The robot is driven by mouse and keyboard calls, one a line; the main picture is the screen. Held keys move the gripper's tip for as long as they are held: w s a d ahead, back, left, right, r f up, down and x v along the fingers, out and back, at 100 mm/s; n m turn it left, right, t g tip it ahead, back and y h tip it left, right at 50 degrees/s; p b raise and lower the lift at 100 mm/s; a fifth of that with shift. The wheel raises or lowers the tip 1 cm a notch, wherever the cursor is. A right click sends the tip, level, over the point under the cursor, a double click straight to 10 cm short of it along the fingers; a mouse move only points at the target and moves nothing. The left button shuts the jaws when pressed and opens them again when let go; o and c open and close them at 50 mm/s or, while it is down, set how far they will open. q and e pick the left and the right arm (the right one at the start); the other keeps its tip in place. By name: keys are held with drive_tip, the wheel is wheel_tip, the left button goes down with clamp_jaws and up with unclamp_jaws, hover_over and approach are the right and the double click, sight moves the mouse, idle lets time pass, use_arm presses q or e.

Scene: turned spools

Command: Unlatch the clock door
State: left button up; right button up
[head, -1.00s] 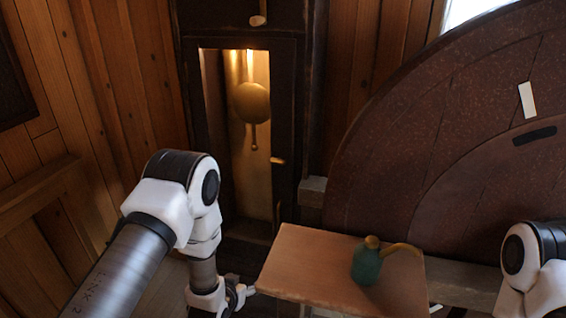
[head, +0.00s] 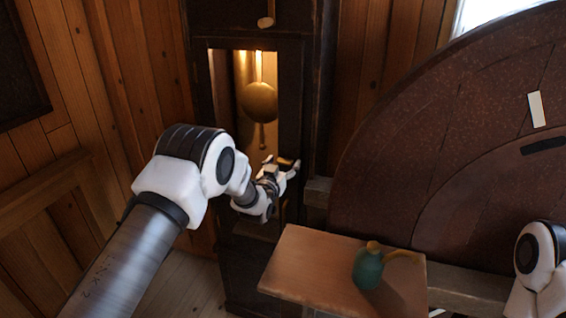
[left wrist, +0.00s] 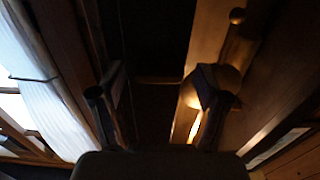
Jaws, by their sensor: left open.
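The tall dark clock stands at the back of the head view, its door (head: 290,105) framing a lit, narrow window. The brass pendulum (head: 259,101) hangs behind that window and also shows, dim, in the left wrist view (left wrist: 237,16). A small brass latch (head: 285,161) sits on the right side of the door frame. My left gripper (head: 282,166) is open at the latch, its fingers on either side of it in the picture. Contact cannot be told. In the left wrist view the open fingers (left wrist: 158,100) face the dark door frame; the latch is not clear there. My right gripper is out of view.
A wooden table (head: 305,275) with a green, long-spouted can (head: 368,270) stands in front, right of the clock. A big dark red disc (head: 430,140) fills the right side. Plank walls (head: 110,120) close off the left.

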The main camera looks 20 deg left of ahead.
use_arm(q)
drive_tip(key=shift+f, duration=0.1)
drive_tip(key=c, duration=1.2)
drive_tip(key=shift+o, duration=0.2)
drive_tip(key=m+b, duration=1.5)
drive_tip(key=m, duration=0.2)
drive_tip(key=shift+m, duration=0.4)
